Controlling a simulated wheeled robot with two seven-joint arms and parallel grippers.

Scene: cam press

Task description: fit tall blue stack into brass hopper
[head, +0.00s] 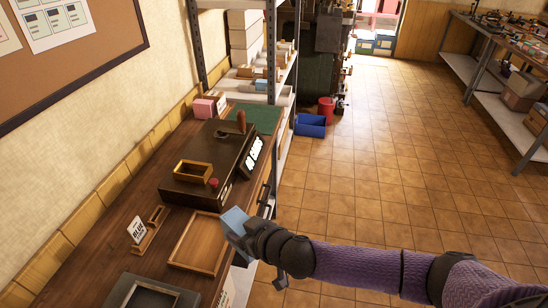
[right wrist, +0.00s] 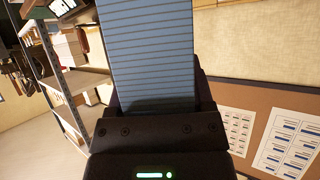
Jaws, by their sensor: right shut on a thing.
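The tall blue stack (head: 234,219) is held in my right gripper (head: 246,238), above the right edge of the wooden tray. In the right wrist view the stack (right wrist: 150,50) shows many thin layers and stands up out of the shut jaws (right wrist: 155,100). The brass hopper (head: 207,168) is a small open rectangular frame on top of the dark press (head: 235,160). It lies farther back and to the left of the stack, clearly apart from it. My left gripper is not in view.
The wooden tray (head: 181,263) looks empty on the bench. A "BLUE" card (head: 137,230) stands left of it, with a dark tray (head: 125,291) in front. The press has a red button (head: 213,182) and an upright brown handle (head: 241,121). Shelving (head: 284,75) stands behind; open floor lies right.

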